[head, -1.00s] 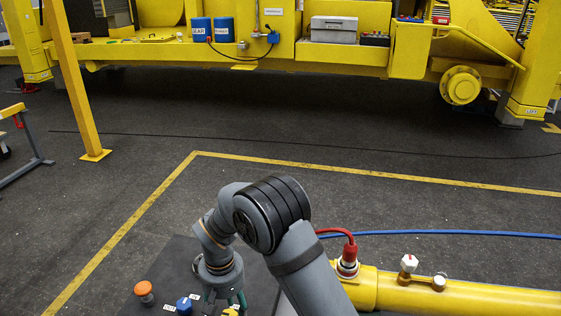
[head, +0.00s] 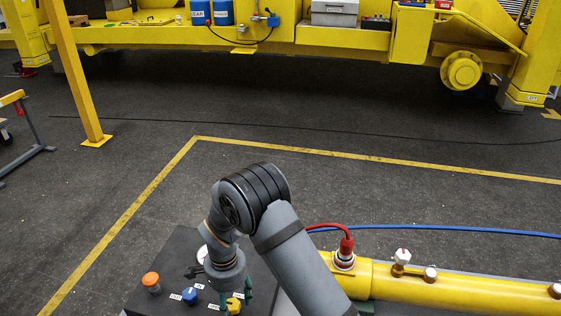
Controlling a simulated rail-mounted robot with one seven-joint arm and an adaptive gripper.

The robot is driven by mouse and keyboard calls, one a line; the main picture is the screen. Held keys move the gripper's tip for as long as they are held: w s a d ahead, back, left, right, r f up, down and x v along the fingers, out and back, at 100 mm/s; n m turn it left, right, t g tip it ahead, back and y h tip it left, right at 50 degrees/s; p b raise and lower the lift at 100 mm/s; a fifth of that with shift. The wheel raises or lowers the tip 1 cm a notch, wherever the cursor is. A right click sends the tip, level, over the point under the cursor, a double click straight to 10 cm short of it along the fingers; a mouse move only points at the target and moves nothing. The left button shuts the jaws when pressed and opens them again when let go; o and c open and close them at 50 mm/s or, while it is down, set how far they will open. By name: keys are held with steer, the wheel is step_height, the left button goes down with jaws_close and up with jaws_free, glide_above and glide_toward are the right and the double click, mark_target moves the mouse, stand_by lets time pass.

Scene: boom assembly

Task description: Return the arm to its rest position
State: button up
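My arm bends down over a dark control panel (head: 165,262) at the bottom of the head view. My gripper (head: 235,294) points down over the panel's right part, with its greenish fingers apart. A yellow knob (head: 234,306) shows just below and between the fingers; I cannot tell whether they touch it. A blue knob (head: 190,296) and an orange button (head: 151,282) stand to the left. A pale round part (head: 203,254) on the panel is partly hidden behind the wrist.
A yellow cylinder (head: 460,291) with a red hose (head: 330,227) and small valves lies right of the arm. A blue hose (head: 450,229) runs behind it. A yellow post (head: 80,85) stands at the left. Open floor separates the panel from the yellow machine (head: 300,50).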

steer(key=m+p, duration=0.2)
steer(key=m, duration=0.1)
steer(key=shift+r+m, duration=0.3)
steer(key=shift+r+b, duration=0.55)
steer(key=shift+r, duration=1)
steer(key=shift+w, duration=0.1)
